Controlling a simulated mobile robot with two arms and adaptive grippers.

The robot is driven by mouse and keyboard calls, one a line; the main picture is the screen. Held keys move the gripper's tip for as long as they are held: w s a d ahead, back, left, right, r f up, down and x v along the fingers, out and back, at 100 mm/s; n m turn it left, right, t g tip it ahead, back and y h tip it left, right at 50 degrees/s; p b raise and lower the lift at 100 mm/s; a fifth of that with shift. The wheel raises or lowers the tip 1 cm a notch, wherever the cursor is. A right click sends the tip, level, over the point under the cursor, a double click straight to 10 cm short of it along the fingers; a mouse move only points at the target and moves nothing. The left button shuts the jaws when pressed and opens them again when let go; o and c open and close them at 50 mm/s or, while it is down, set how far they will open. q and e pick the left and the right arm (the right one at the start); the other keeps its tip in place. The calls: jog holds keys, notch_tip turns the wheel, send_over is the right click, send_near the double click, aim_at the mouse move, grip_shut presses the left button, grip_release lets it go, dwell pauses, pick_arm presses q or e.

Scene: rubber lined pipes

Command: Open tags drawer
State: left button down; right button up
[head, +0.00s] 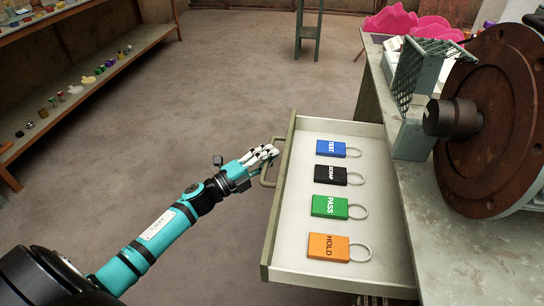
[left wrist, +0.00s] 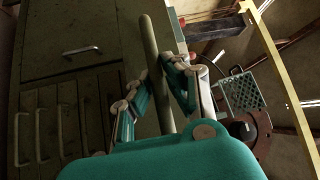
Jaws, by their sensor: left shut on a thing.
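The tags drawer (head: 283,215) stands pulled out from the workbench in the head view. Four-colour tags lie in it in a row: a blue TEST tag (head: 331,148), a black SCRAP tag (head: 330,175), a green PASS tag (head: 329,206) and an orange HOLD tag (head: 328,246), each with a metal ring. My left gripper (head: 266,160) is at the drawer's handle (head: 268,180), shut on it near its far end. In the left wrist view, the fingers (left wrist: 158,88) sit on both sides of a long pale bar (left wrist: 152,60). My right gripper is not in view.
The workbench top (head: 455,245) is at the right, with a rusty flanged pipe (head: 495,120) and a green perforated bracket (head: 410,80) on it. A shelf (head: 90,85) with small items runs along the left. A stool (head: 308,30) stands at the back. Open floor lies between.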

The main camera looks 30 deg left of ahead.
pick_arm(q)
jog(key=shift+s+d+f, duration=0.1)
jog(key=shift+f, duration=0.3)
jog(key=c, duration=1.4)
grip_release()
jog(key=shift+o, duration=0.3)
jog(key=shift+r, duration=0.15)
jog(key=v, duration=1.2)
